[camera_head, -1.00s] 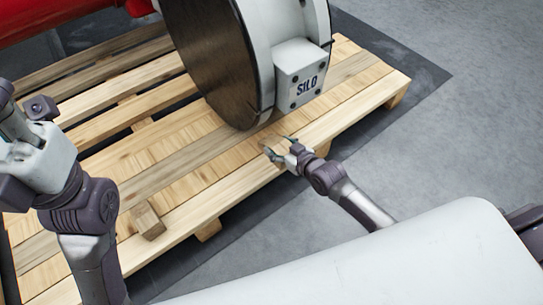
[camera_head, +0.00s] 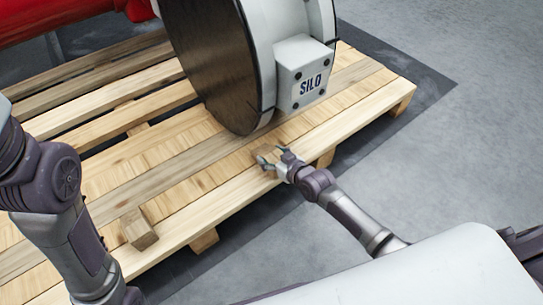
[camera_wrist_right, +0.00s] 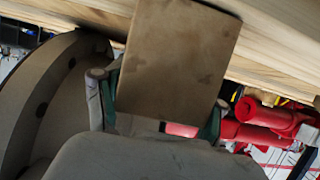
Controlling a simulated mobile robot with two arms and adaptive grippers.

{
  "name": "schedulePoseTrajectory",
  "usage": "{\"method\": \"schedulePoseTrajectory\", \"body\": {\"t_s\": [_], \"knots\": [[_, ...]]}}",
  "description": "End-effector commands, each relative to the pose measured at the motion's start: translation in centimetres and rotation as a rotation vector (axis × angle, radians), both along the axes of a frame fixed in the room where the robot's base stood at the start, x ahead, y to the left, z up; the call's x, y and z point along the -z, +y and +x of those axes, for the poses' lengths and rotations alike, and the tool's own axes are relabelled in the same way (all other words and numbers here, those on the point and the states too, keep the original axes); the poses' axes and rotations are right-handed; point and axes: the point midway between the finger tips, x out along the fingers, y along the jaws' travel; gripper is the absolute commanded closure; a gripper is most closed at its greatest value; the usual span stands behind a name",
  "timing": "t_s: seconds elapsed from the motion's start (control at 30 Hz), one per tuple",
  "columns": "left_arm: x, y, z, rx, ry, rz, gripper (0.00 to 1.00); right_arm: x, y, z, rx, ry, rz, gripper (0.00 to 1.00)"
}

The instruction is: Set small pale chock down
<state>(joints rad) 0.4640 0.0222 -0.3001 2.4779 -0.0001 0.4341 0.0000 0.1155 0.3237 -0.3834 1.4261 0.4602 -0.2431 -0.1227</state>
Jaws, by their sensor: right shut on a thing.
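My right gripper (camera_head: 268,160) is low over the front boards of the pallet, just in front of the big round valve body. It is shut on the small pale chock (camera_head: 267,151), which is mostly hidden by the fingers in the head view. In the right wrist view the chock (camera_wrist_right: 178,60) is a plain brown block between the two fingers of the gripper (camera_wrist_right: 160,112). Its far end overlaps the pallet boards in that view; I cannot tell whether it touches them. My left arm is at the left edge, its gripper outside the picture.
The wooden pallet (camera_head: 205,205) carries the grey valve (camera_head: 268,60) with its box marked SILO (camera_head: 304,78). Another wooden block (camera_head: 139,229) lies on the front left boards. A red part (camera_head: 50,35) is at upper left. Grey floor (camera_head: 440,150) is clear at right.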

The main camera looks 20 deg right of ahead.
Motion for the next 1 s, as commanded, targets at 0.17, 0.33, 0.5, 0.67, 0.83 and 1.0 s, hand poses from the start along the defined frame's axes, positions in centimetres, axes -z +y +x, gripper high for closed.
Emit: {"method": "schedulePoseTrajectory", "body": {"t_s": [0.17, 0.33, 0.5, 0.67, 0.83, 1.0], "knots": [[-0.1, 0.0, -0.2, 0.000, -0.006, 0.000, 0.60, 0.3, 0.0, 0.0, 0.000, 0.001, 0.000, 0.19], [-0.1, 0.0, -0.2, 0.000, -0.006, 0.000, 0.60, 0.3, 0.0, 0.0, 0.000, 0.001, 0.000, 0.04], [-0.1, 0.0, -0.2, 0.001, -0.007, 0.000, 0.60, 0.3, 0.0, 0.0, 0.000, 0.001, 0.000, 0.04], [-0.5, 0.0, -0.2, 0.001, -0.010, -0.001, 0.60, -0.3, -0.1, -0.2, 0.000, 0.001, 0.000, 0.04], [0.1, 0.1, 1.6, 0.002, 0.064, -0.002, 0.60, -1.5, -0.9, -2.6, -0.001, 0.004, -0.003, 0.04], [1.0, 0.3, 2.9, 0.006, 0.135, -0.007, 0.60, -3.1, -2.1, -5.9, -0.002, 0.005, -0.003, 0.04]]}}
